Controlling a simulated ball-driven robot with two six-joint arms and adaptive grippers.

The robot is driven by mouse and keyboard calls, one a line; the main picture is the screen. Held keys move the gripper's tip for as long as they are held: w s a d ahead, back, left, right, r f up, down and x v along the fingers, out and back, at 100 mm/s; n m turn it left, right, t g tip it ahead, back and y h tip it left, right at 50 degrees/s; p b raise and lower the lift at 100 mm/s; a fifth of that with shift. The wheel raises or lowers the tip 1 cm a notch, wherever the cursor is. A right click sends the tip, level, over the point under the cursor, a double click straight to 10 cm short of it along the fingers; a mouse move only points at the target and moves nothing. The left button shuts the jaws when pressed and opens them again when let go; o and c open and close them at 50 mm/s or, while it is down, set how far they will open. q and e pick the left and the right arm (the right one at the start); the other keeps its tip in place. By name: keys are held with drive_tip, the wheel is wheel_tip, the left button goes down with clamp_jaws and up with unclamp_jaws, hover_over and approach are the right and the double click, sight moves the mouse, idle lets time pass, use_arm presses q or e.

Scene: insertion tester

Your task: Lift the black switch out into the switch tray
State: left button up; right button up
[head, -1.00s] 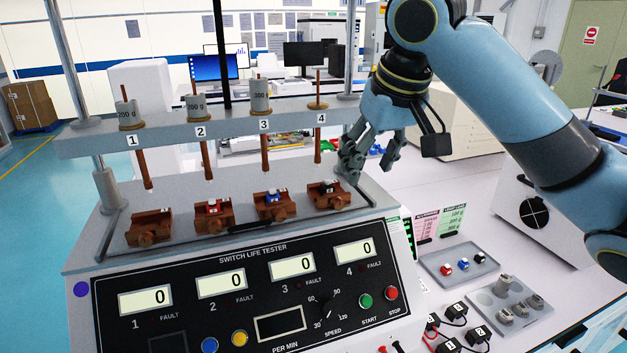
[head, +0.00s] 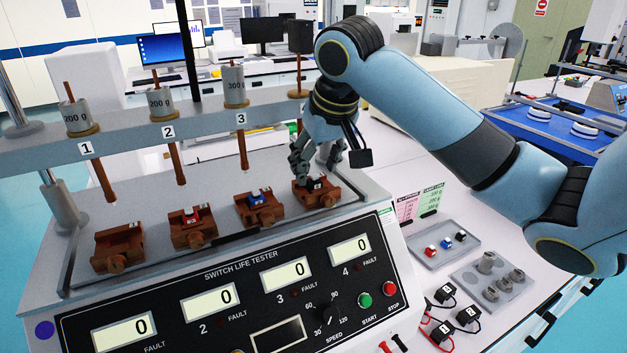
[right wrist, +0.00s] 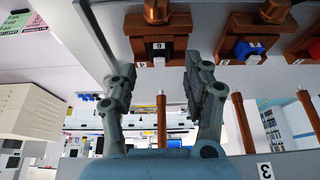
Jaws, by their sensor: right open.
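The black switch (head: 317,184) with a white mark sits in the brown wooden fixture (head: 329,196) of station 4 on the tester. It also shows in the right wrist view (right wrist: 158,57), just beyond and between my fingertips. My right gripper (head: 317,168) is open and empty, close above the fixture, fingers either side of the switch in the picture. It also shows in the right wrist view (right wrist: 161,80). I cannot tell whether a finger touches. The switch tray (head: 432,257) is grey and lies right of the tester, with red, blue and black switches in it. My left gripper is not in view.
A red switch (head: 192,216) and a blue switch (head: 259,197) sit in neighbouring fixtures. A rod (right wrist: 161,125) stands between my fingers in the wrist view. A grey tray of weights (head: 468,279) lies near the switch tray.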

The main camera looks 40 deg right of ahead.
drive_tip(key=shift+x, duration=1.2)
drive_tip(key=shift+c, duration=1.2)
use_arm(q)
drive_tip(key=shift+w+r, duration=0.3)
use_arm(e)
drive_tip(key=c, duration=0.7)
drive_tip(key=shift+o, duration=0.2)
drive_tip(key=shift+r, duration=0.1)
